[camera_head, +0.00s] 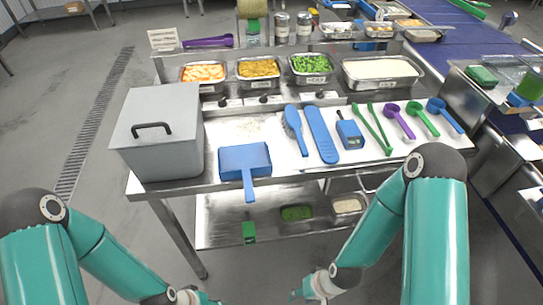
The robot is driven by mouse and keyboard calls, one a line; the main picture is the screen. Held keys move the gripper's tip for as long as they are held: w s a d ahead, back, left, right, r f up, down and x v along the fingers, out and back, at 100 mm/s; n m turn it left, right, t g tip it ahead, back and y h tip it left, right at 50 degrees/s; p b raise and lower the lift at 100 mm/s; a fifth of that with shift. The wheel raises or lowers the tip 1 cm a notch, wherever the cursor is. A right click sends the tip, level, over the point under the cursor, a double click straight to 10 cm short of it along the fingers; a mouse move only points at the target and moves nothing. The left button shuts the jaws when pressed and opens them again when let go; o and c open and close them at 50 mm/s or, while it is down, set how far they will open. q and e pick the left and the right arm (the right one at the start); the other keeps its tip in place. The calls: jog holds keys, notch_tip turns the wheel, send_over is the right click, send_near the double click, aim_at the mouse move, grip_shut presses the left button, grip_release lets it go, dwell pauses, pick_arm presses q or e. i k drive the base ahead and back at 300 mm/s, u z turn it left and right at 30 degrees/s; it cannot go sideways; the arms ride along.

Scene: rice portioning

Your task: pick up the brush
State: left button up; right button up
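The blue brush (293,122) lies on the steel table among other tools, its head toward the back and its handle toward the front edge. A blue dustpan (245,158) lies to its left, its handle reaching past the front edge. My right gripper (296,293) is low at the bottom of the view, in front of the table and well away from the brush. My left gripper (208,299) is at the bottom edge and mostly cut off. Both are too small or cropped to show whether they are open. Neither touches the brush.
A long blue tool (322,135) lies close right of the brush. A blue handheld device (349,132), green tongs (373,130) and several scoops lie farther right. A grey lidded box (160,130) stands at left. Food trays (258,71) line the back. A lower shelf (265,232) lies beneath.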

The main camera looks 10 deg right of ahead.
aim_at(291, 119)
jog(key=z, duration=1.9)
jog(key=i, duration=0.1)
jog(key=u, duration=2.85)
jog(key=k, duration=0.85)
jog(key=z, duration=0.45)
jog(key=i, duration=1.05)
jog(key=z, duration=0.05)
